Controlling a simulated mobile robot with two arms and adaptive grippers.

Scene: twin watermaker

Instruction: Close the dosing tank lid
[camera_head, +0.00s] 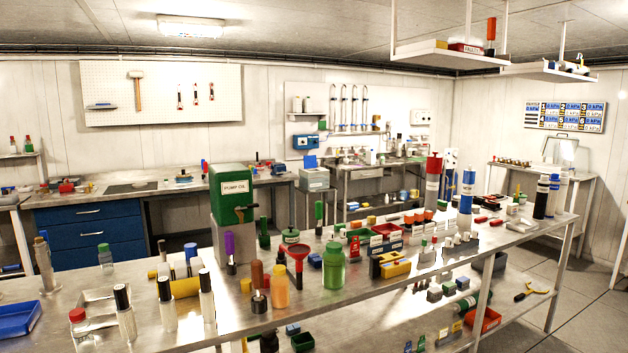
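No thing in view can be read as the dosing tank for certain. A pale grey box (314,180) stands on the back bench near the middle, with a small blue panel (310,162) upright at its top. I cannot tell whether that panel is a raised lid. A green tank labelled "PUMP OIL" (231,193) stands on a grey block on the near bench, with a tap on its right side. Its top looks closed. Neither of my grippers is in view.
Blue drawers (90,230) stand behind at left. Shelves (447,53) hang at upper right. Clear floor (590,300) lies at right.

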